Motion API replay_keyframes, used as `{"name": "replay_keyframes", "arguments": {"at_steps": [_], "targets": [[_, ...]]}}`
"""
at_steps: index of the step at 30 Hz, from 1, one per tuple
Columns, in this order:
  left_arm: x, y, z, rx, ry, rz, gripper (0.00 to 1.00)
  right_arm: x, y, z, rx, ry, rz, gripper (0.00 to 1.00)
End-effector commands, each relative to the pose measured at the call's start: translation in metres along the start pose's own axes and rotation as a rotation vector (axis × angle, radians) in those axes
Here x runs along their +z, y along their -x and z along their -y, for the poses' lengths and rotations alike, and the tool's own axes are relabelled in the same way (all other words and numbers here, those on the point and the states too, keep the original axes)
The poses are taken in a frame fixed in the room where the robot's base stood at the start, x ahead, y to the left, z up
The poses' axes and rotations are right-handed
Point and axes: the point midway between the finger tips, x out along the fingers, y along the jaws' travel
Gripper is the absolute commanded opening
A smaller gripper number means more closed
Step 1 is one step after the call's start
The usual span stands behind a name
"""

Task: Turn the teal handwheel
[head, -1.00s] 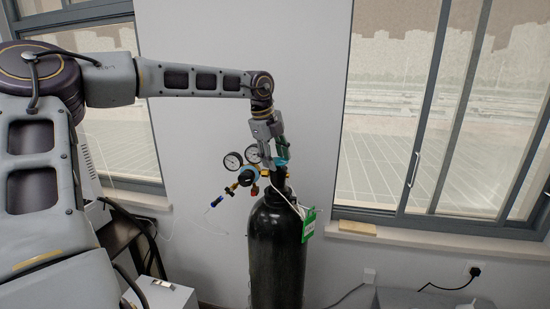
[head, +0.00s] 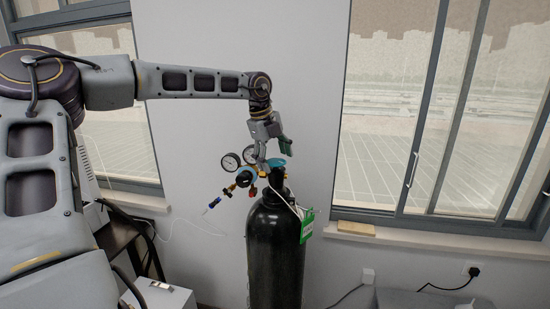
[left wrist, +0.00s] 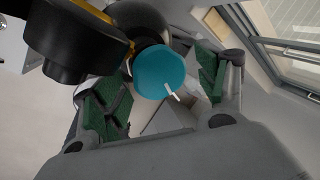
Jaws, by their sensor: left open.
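The teal handwheel (head: 277,162) sits on top of the black gas cylinder (head: 275,255), at the valve, in the middle of the head view. In the left wrist view the handwheel (left wrist: 160,72) is a round teal disc with a small white mark near its lower edge. My left gripper (head: 273,156) is open and tilted just above the handwheel. In the wrist view its green-padded fingers stand apart on both sides of the wheel, with gaps visible. Part of the wheel is hidden by a finger in the head view. My right gripper is not in view.
Two pressure gauges (head: 231,161) and a brass regulator with a blue knob hang left of the valve. A green tag (head: 307,226) hangs on the cylinder's right. A wall stands behind, with windows on both sides. A pale box (head: 160,296) stands at lower left.

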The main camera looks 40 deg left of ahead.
Motion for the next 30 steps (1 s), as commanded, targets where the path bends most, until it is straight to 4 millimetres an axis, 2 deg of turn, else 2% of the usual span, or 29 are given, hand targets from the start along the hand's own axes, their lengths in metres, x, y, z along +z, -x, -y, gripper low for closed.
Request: {"name": "replay_keyframes", "arguments": {"at_steps": [5,11,30], "targets": [[0.000,0.002,0.000,0.000,0.000,0.000,0.73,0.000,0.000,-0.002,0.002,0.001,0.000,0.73],[0.000,0.015,0.001,-0.001,0.000,0.001,0.73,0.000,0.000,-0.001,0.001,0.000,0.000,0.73],[0.000,0.102,0.001,-0.001,0.000,0.002,0.73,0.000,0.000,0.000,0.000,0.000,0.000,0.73]]}}
